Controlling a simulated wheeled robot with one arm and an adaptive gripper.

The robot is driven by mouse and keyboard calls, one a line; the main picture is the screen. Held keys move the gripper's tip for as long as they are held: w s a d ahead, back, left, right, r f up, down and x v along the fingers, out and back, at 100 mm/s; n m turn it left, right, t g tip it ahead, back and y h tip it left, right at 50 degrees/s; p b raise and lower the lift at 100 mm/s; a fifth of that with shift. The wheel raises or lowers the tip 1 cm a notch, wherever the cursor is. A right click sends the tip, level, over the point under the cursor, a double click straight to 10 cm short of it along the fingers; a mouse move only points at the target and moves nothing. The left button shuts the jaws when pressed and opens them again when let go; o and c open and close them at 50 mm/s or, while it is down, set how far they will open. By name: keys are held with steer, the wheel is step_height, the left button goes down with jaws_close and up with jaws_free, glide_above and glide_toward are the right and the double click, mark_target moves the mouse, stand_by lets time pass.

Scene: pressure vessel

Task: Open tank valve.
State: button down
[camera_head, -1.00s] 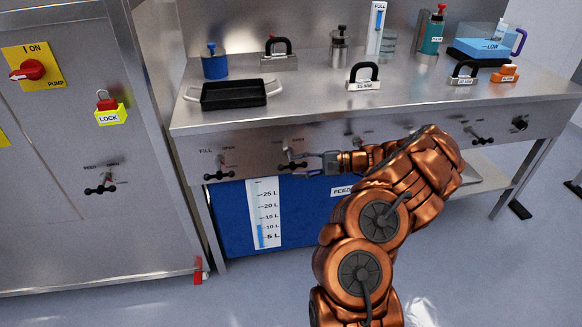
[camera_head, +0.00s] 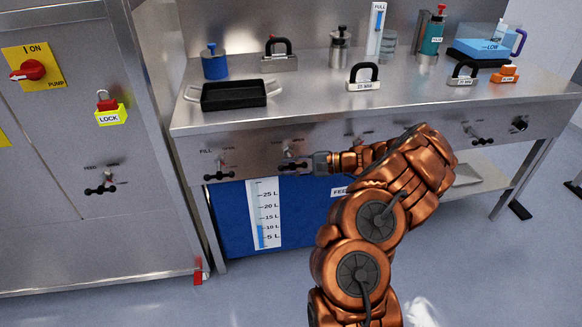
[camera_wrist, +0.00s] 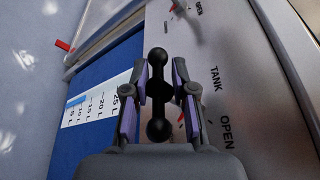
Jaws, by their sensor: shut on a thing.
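The tank valve handle (camera_wrist: 158,90) is a black bar with round ball ends on the steel front panel, beside the TANK and OPEN lettering in the wrist view. It also shows small in the head view (camera_head: 291,166), where its bar lies about level. My gripper (camera_wrist: 159,85) has its purple-padded fingers on either side of the handle's middle and is shut on it. In the head view my gripper (camera_head: 308,163) reaches the handle from the right. The valve body behind the handle is hidden.
The fill valve (camera_head: 220,172) is left of the tank valve. A blue tank (camera_head: 222,215) with a level gauge (camera_head: 264,215) is below. A black tray (camera_head: 234,94) and weights stand on the bench above. A cabinet (camera_head: 60,235) stands at the left.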

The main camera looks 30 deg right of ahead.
steer(key=shift+s+f+n+g+h+p, duration=0.1)
steer(key=shift+f+n+g+h+p, duration=0.15)
steer(key=shift+g+h+p, duration=0.4)
steer(key=shift+s+f+n+g+h+p, duration=0.1)
steer(key=shift+f+n+g+h+p, duration=0.2)
steer(key=shift+h, duration=0.65)
stand_by(0.3)
steer(key=shift+d+n+g+h+p, duration=0.2)
steer(key=shift+n+g+h+p, duration=0.25)
steer(key=shift+g+h+p, duration=1.25)
stand_by(0.5)
steer(key=shift+r+h+p, duration=0.1)
steer(key=shift+h+p, duration=0.6)
steer(key=shift+h, duration=0.4)
steer(key=shift+d+n+g+h+p, duration=0.1)
steer(key=shift+n+g+h+p, duration=0.2)
steer(key=shift+h+p, duration=0.7)
steer(key=shift+g+h+p, duration=0.35)
steer(key=shift+h+p, duration=0.35)
steer(key=shift+h, duration=0.1)
steer(key=shift+d+n+g+h+p, duration=0.15)
steer(key=shift+n+g+h+p, duration=0.35)
steer(key=shift+h, duration=0.7)
steer(key=shift+r+h, duration=0.15)
steer(key=shift+h, duration=0.25)
steer(key=c, duration=1.2)
jaws_free()
steer(key=shift+d, duration=0.1)
